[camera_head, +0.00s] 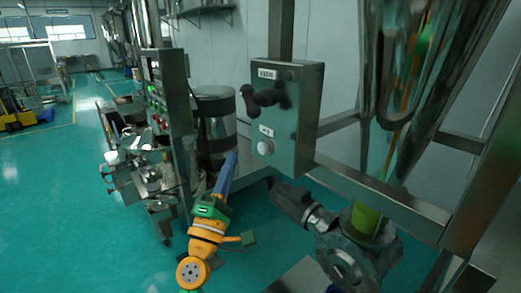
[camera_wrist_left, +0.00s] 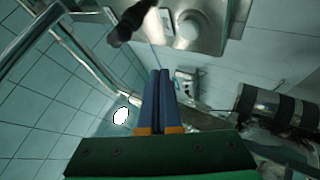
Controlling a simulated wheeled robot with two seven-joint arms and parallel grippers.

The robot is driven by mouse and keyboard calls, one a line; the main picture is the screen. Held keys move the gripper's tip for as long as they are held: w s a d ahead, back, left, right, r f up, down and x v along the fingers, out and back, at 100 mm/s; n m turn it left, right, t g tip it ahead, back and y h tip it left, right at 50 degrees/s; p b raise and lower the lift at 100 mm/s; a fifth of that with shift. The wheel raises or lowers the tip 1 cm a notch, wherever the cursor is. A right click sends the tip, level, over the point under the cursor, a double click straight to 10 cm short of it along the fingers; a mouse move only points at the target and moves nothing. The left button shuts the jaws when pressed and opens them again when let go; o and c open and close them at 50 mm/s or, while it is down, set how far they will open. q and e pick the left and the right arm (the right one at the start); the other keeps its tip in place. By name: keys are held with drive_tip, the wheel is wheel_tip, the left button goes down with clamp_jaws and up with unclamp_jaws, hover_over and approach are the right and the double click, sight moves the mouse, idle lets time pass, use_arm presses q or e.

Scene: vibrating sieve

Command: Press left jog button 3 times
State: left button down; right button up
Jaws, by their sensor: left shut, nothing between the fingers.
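The grey control box (camera_head: 296,110) hangs on a steel post in the head view, with a black knob (camera_head: 262,97) on its front. Below the knob, under a small label, is a round white jog button (camera_head: 265,147). In the left wrist view, the button (camera_wrist_left: 187,31) and knob (camera_wrist_left: 131,22) are at the top. My left gripper (camera_head: 232,157) is shut and empty, its blue fingers together. In the head view its tips are left of and slightly below the button. In the wrist view the fingertips (camera_wrist_left: 160,72) are below the button, with a visible gap. My right gripper is not in view.
A steel frame beam (camera_head: 375,190) and a motor (camera_head: 292,200) are below and right of the box. A metal cylinder (camera_head: 214,110) and a machine with a button panel (camera_head: 157,105) stand to the left. Green floor (camera_head: 85,215) is open at far left.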

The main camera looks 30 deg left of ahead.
sight(259, 144)
use_arm(q)
drive_tip(key=shift+w+d+b, duration=0.15)
drive_tip(key=shift+w+d, duration=0.2)
drive_tip(key=shift+w, duration=0.45)
drive_tip(key=shift+w+d+b, duration=0.15)
drive_tip(key=shift+w+d, duration=0.15)
drive_tip(key=shift+w, duration=0.45)
drive_tip(key=shift+w+d+b, duration=0.15)
drive_tip(key=shift+w+d, duration=0.2)
drive_tip(key=shift+w, duration=0.45)
drive_tip(key=shift+w+d, duration=0.15)
drive_tip(key=shift+w, duration=0.25)
drive_tip(key=shift+w+d+b, duration=0.2)
drive_tip(key=shift+w+b, duration=0.15)
drive_tip(key=shift+w, duration=0.1)
idle(0.8)
drive_tip(key=shift+s+a, duration=0.1)
drive_tip(key=shift+s, duration=0.05)
drive_tip(key=shift+s+a+p, duration=0.2)
drive_tip(key=shift+s+p, duration=0.1)
drive_tip(key=shift+s, duration=0.4)
